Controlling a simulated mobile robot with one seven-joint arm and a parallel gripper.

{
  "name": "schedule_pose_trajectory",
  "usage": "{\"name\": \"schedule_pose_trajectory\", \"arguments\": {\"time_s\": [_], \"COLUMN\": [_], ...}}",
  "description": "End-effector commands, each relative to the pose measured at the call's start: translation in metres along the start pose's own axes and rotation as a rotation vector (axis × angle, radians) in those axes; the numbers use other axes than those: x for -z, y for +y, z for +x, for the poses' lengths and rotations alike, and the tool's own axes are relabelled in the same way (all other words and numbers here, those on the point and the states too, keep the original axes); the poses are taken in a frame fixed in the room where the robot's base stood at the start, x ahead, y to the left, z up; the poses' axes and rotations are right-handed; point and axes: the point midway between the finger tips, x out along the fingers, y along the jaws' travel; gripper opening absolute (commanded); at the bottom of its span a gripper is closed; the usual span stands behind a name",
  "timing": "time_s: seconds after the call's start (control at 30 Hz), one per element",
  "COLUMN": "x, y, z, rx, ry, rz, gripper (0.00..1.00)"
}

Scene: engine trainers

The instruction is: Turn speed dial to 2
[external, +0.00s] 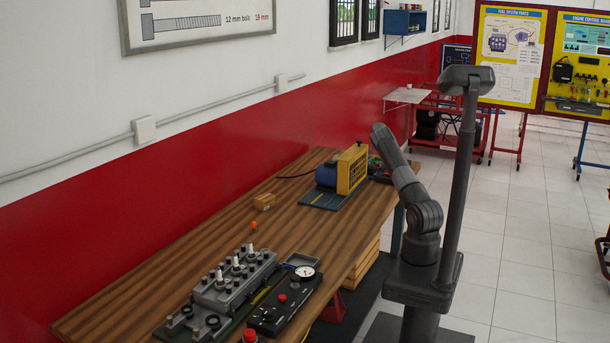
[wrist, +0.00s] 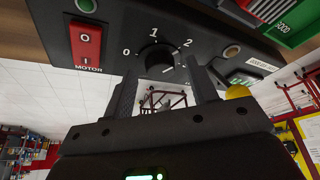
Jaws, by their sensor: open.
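The speed dial (wrist: 158,58) is a dark round knob on a black control panel (wrist: 120,22) in the wrist view. White marks 0, 1 and 2 run around it from left over the top to the right. A small pale mark shows at its lower right edge; I cannot tell exactly where the knob points. My gripper (wrist: 163,82) is open, with one dark finger on each side below the dial. I cannot tell whether the fingers touch it. In the external view, the panel (external: 381,172) is partly hidden at the bench's far end, and my gripper is hidden.
A red MOTOR switch (wrist: 86,43) sits left of the dial, with a green lamp (wrist: 87,5) above it. A yellow knob (wrist: 238,91) is close to the right finger. A blue motor with a yellow guard (external: 351,169) stands on the wooden bench (external: 200,240) near the panel.

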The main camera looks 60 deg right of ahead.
Motion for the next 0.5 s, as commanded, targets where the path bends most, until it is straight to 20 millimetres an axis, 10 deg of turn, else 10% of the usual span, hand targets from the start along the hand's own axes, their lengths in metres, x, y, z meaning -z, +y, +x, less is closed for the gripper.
{"name": "schedule_pose_trajectory", "arguments": {"time_s": [0.5], "x": [-0.001], "y": [-0.001], "z": [-0.091], "rx": [0.002], "ry": [0.0], "rz": [-0.001], "gripper": [0.53]}}
